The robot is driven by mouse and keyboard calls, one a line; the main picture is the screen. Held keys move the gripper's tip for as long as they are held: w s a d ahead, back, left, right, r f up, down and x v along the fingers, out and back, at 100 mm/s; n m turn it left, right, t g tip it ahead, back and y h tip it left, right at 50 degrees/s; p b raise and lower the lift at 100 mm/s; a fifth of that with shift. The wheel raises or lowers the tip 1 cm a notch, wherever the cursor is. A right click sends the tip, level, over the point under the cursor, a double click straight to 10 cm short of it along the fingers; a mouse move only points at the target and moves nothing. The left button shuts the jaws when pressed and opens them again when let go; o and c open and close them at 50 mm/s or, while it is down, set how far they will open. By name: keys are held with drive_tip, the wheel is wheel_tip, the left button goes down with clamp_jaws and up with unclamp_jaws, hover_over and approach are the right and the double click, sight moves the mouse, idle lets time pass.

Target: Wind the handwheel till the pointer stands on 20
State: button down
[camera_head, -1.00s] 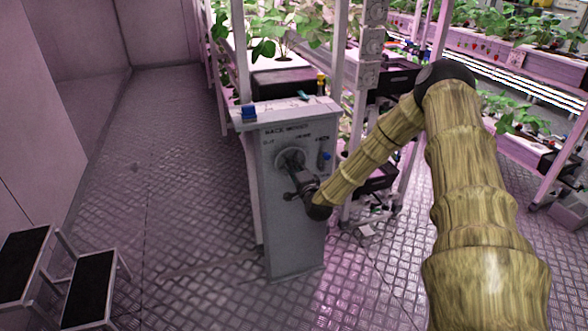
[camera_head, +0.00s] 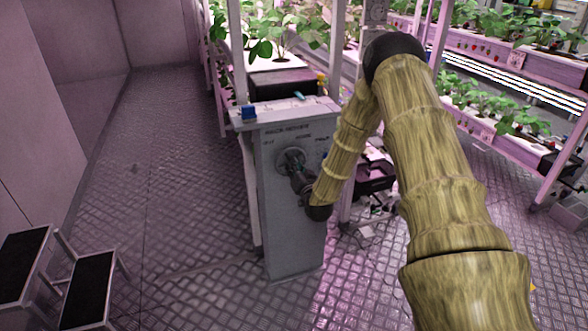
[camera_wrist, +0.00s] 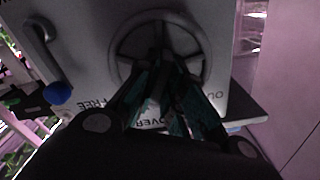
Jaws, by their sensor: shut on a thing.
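The handwheel (camera_head: 291,158) is a grey ring with spokes on the front of a grey cabinet (camera_head: 290,235). In the wrist view its rim (camera_wrist: 204,45) shows behind my fingers. My gripper (camera_head: 300,178) reaches the wheel from the lower right and is shut on it. In the wrist view the teal fingers of my gripper (camera_wrist: 162,82) lie across the lower part of the wheel. Lettering runs above the wheel on the cabinet but is too small to read fully. I cannot make out a pointer or the number 20.
A lever with a blue knob (camera_wrist: 57,92) is beside the wheel. Plant racks (camera_head: 285,80) stand behind and to the right. Black step treads (camera_head: 87,290) are at lower left. The left floor (camera_head: 165,170) is clear.

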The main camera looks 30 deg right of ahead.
drive_tip(key=shift+s+f+n+b, duration=0.1)
drive_tip(key=shift+n+b, duration=0.95)
drive_tip(key=shift+n, duration=3.75)
drive_tip(key=shift+f+n+b, duration=0.1)
drive_tip(key=shift+n+b, duration=0.95)
drive_tip(key=shift+n, duration=3.75)
drive_tip(key=c, duration=1.5)
unclamp_jaws()
drive_tip(key=shift+d, duration=0.1)
drive_tip(key=shift+r, duration=0.1)
